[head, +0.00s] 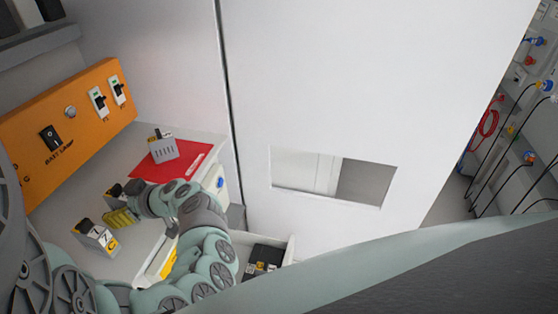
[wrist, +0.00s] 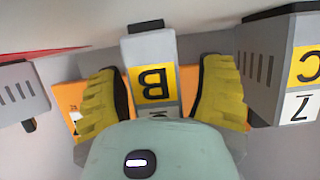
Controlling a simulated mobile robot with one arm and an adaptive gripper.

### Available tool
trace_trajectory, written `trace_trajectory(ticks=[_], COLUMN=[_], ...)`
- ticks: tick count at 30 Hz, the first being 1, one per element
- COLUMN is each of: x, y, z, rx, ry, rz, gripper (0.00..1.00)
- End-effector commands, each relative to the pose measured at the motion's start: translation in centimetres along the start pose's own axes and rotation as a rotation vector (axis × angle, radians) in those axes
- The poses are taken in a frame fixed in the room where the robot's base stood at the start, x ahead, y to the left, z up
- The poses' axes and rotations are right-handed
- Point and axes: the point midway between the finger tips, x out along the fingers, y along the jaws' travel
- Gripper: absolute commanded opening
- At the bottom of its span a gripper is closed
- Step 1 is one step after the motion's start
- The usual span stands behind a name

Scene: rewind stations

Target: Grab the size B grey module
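The grey module with a yellow B label (wrist: 152,84) is in the middle of the wrist view, its letter upside down. A second character below the B is partly hidden by my gripper's body. My gripper (wrist: 160,68) has its yellow fingers on both sides of this module. The left finger is close to it; a gap shows between the module and the right finger. In the head view my gripper (head: 120,212) is low over the bench, and the B module is mostly hidden by it.
Another grey module (head: 163,148) sits on a red mat (head: 190,160). An orange switch panel (head: 70,125) backs the bench. A bin (head: 265,256) stands below right.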

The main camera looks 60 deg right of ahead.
Motion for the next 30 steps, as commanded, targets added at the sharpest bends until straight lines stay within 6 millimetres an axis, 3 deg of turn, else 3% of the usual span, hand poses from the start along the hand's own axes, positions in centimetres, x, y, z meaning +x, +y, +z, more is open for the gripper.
trace_trajectory(ticks=[2,19,30], x=[0.01,-0.03,-0.04], y=[-0.01,0.03,0.02], z=[0.0,0.01,0.02], rx=[0.0,0.001,0.001], ry=[0.0,0.0,0.0], rz=[0.0,0.001,0.001], gripper=[0.58,0.0,0.0])
